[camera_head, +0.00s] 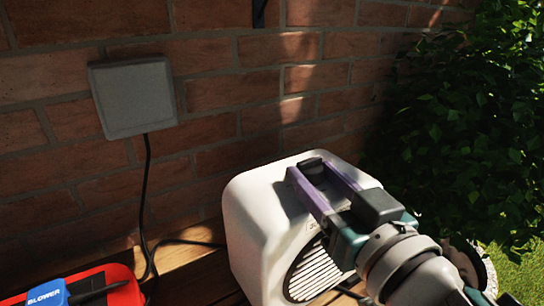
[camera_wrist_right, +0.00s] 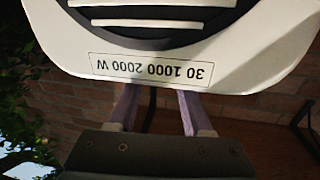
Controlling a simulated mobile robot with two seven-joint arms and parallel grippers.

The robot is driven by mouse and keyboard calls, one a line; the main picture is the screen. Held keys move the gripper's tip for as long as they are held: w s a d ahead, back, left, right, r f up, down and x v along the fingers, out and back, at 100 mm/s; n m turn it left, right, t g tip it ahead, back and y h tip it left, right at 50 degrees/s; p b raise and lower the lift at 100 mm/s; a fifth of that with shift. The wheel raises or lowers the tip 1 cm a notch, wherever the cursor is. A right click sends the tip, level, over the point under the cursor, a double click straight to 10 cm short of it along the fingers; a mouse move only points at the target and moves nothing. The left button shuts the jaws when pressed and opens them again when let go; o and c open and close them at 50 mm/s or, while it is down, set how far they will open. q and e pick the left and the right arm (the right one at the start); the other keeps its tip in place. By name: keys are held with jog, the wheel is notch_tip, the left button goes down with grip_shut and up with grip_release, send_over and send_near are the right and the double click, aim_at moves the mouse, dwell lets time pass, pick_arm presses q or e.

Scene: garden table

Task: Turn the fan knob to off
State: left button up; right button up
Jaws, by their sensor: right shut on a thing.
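The fan (camera_head: 248,215) is a white box-shaped heater with a dark slatted grille, standing on the wooden table. Its dark knob (camera_head: 314,165) is on the top face. My right gripper (camera_head: 310,168) comes in from the lower right, and its two purple fingers are shut on the knob, one on each side. In the right wrist view the fan (camera_wrist_right: 250,75) fills the top, with an upside-down label reading "30 1000 2000 W". The fingers (camera_wrist_right: 158,95) reach behind the fan's edge there, so the knob is hidden. The knob's setting cannot be read. My left gripper is not in view.
A brick wall (camera_head: 230,85) with a grey box (camera_head: 135,97) stands behind the table (camera_head: 190,262). A black cable (camera_head: 146,200) runs down from the box. A red case (camera_head: 122,290) with a blue "BLOWER" item (camera_head: 46,293) is at lower left. Leafy bushes (camera_head: 455,130) are at right.

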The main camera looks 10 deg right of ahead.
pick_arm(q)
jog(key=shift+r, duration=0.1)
pick_arm(e)
grip_shut()
